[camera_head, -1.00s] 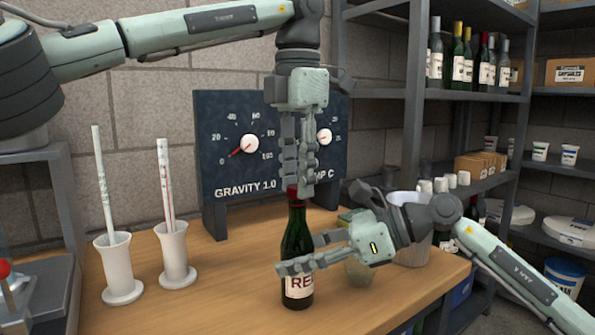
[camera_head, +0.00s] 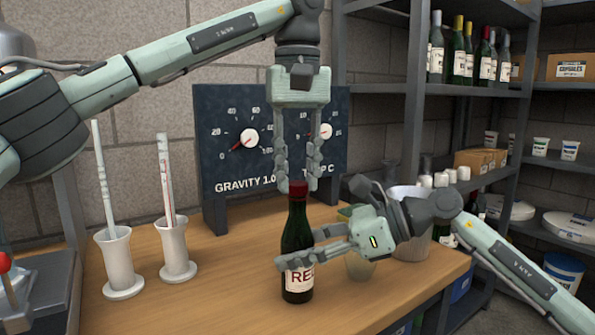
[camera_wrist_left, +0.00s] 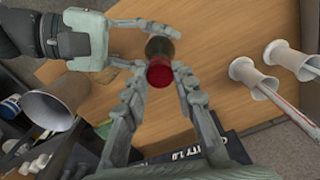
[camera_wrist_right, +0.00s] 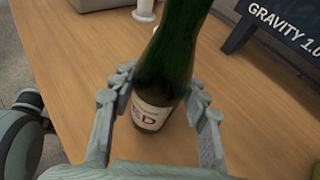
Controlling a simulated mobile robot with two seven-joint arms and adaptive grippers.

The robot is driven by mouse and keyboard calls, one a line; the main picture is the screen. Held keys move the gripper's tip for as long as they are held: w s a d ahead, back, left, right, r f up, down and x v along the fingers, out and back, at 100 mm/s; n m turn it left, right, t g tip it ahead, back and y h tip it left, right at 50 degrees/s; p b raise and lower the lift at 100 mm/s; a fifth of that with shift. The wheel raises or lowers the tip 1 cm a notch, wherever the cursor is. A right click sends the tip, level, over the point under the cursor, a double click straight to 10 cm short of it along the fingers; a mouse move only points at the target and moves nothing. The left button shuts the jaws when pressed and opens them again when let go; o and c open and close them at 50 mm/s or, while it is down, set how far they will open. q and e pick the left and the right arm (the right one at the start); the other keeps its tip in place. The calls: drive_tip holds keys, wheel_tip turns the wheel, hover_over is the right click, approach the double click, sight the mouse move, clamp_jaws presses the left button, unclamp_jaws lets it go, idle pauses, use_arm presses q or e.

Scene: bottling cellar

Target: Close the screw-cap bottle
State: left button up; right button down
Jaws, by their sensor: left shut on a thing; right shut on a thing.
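A dark green bottle (camera_head: 297,227) with a white label stands upright on the wooden table. Its red screw cap (camera_head: 298,190) sits at the top of the neck. My left gripper (camera_head: 298,184) points straight down and is shut on the cap. The cap (camera_wrist_left: 159,72) shows between its fingertips in the left wrist view. My right gripper (camera_head: 301,250) comes from the right and is shut on the bottle's body just above the label. The bottle (camera_wrist_right: 166,62) stands between its fingers in the right wrist view. The seating of the cap's lower edge cannot be made out.
Two white cylinders (camera_head: 119,265) (camera_head: 176,252) with upright instruments stand at left. A dark gauge board (camera_head: 235,150) stands behind the bottle. A pale bucket (camera_head: 412,250) and a glass jar (camera_head: 360,265) are behind my right gripper. The table (camera_head: 220,300) is clear in front.

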use_arm(q)
drive_tip(key=m, duration=1.1)
drive_tip(key=o, duration=0.7)
drive_tip(key=shift+r, duration=2.25)
drive_tip(key=shift+c, duration=0.5)
